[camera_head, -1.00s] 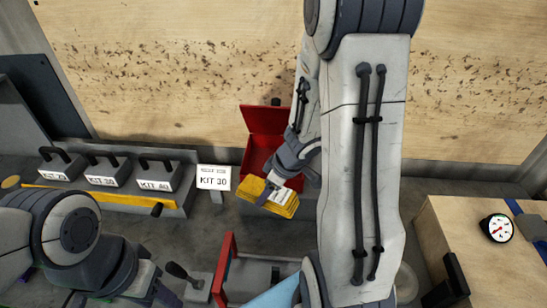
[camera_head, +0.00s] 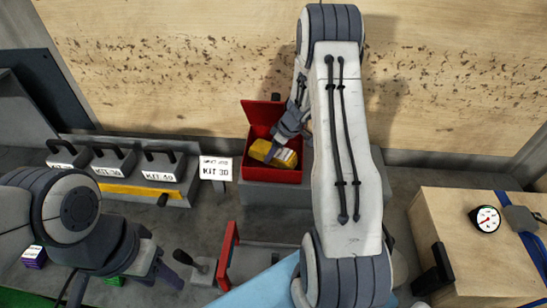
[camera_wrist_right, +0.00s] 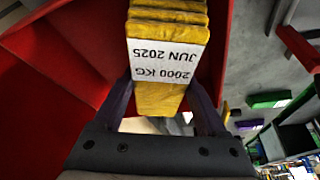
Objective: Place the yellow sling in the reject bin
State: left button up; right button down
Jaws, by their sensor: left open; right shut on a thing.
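The yellow sling (camera_head: 262,150) is a folded bundle with a white label, seen at the mouth of the red reject bin (camera_head: 284,176). My right gripper (camera_head: 276,150) reaches down from above and is shut on the sling. In the right wrist view the sling (camera_wrist_right: 168,97) sits between the fingers of my right gripper (camera_wrist_right: 165,105), its label reading 2000 KG JUN 2025, with the red bin walls (camera_wrist_right: 60,75) beside it. Whether the sling touches the bin floor cannot be told. My left gripper (camera_head: 172,278) is open and empty at the lower left, partly hidden by its arm.
The bin's raised red lid (camera_head: 262,113) stands at the back. Kit blocks with black handles (camera_head: 110,168) and a KIT 30 sign (camera_head: 215,169) are to its left. A wooden box with a gauge (camera_head: 486,219) stands at the right. A red-edged frame (camera_head: 228,255) is in front.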

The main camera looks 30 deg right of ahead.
aim_at(273, 158)
notch_tip(273, 158, down, 3)
jog(key=shift+w+d+f, duration=0.1)
jog(key=shift+w+f, duration=0.05)
jog(key=shift+f, duration=0.25)
grip_release()
jog(key=shift+r, duration=0.1)
